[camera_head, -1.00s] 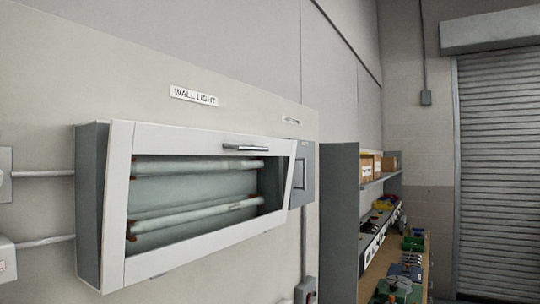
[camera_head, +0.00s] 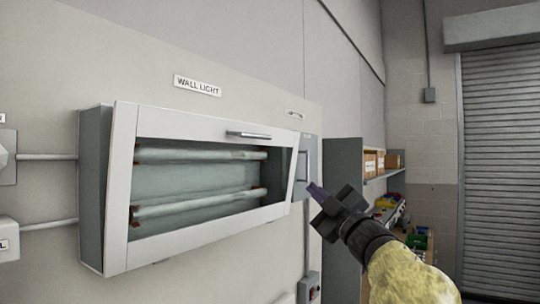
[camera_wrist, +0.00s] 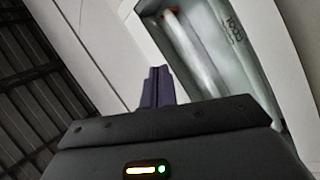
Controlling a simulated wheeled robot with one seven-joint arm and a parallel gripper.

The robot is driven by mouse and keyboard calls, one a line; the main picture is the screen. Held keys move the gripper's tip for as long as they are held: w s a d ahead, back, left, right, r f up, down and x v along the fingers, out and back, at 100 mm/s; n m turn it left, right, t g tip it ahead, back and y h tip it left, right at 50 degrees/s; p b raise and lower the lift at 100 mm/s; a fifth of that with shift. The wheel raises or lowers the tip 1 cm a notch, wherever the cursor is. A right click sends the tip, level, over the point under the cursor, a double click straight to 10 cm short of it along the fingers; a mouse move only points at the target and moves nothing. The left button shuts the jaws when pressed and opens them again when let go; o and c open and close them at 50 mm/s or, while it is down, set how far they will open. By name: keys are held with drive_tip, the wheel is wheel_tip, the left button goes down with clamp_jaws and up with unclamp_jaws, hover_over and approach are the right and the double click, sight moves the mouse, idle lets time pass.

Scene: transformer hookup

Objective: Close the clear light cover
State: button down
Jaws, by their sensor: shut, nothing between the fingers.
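The clear light cover, a white frame (camera_head: 205,238) around a clear pane, is at the front of the grey wall light housing (camera_head: 95,190). A silver bar handle (camera_head: 248,135) is on its top rail. Two tubes (camera_head: 200,155) show inside. I cannot tell how far the cover stands from the housing. My gripper (camera_head: 316,190) is shut and empty, in front of and just right of the cover's right end, below handle height. In the wrist view, its dark fingers (camera_wrist: 157,88) are together, beside a white frame edge and a tube behind it.
A grey switch box (camera_head: 305,165) is on the wall right of the light, partly behind my gripper. Conduits (camera_head: 48,157) run to boxes at the left. Shelves with cartons (camera_head: 373,163) stand at the right. Space in front of the cover looks clear.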

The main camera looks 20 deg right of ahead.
drive_tip(key=s+a+r+n+g+y, duration=0.3)
drive_tip(key=s+r+n+y, duration=0.3)
drive_tip(key=s+n+y, duration=0.3)
drive_tip(key=n+g+y, duration=0.1)
drive_tip(key=n, duration=0.2)
drive_tip(key=shift+a+r+n+g+b, duration=0.15)
drive_tip(key=shift+a+n+g+b, duration=0.15)
drive_tip(key=shift+n+g+b, duration=0.1)
drive_tip(key=p, duration=0.7)
approach(258, 137)
drive_tip(key=x, duration=0.6)
drive_tip(key=shift+r, duration=0.15)
drive_tip(key=shift+w+a+p, duration=0.25)
drive_tip(key=shift+w+p, duration=0.05)
drive_tip(key=shift+w, duration=0.1)
